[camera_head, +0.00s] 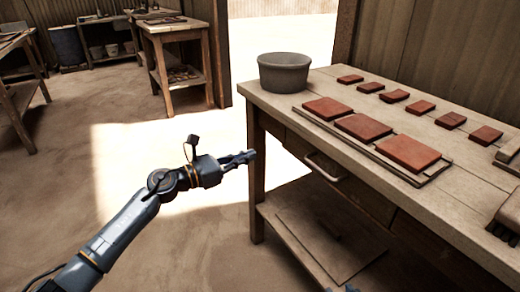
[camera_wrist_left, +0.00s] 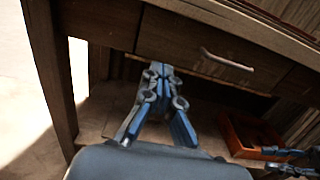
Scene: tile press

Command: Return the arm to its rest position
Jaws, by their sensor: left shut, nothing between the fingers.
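My left arm reaches in from the lower left in the head view. Its gripper (camera_head: 246,157) is shut and empty, in front of the worktable's left front leg and below the tabletop level. In the left wrist view the closed fingers (camera_wrist_left: 160,72) point toward the table's drawer front, with nothing between them. Part of what looks like my right gripper (camera_wrist_left: 285,158) shows at the right edge of the left wrist view, near the lower shelf. Only small dark tips show at the bottom of the head view; its opening is unclear.
The wooden worktable (camera_head: 288,104) holds a grey bowl (camera_head: 284,73), three large red tiles (camera_head: 364,127) on a board and several smaller tiles (camera_head: 420,107). A drawer handle (camera_head: 325,167) juts from its front. A reddish box (camera_wrist_left: 245,135) sits on the lower shelf. Floor left is open.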

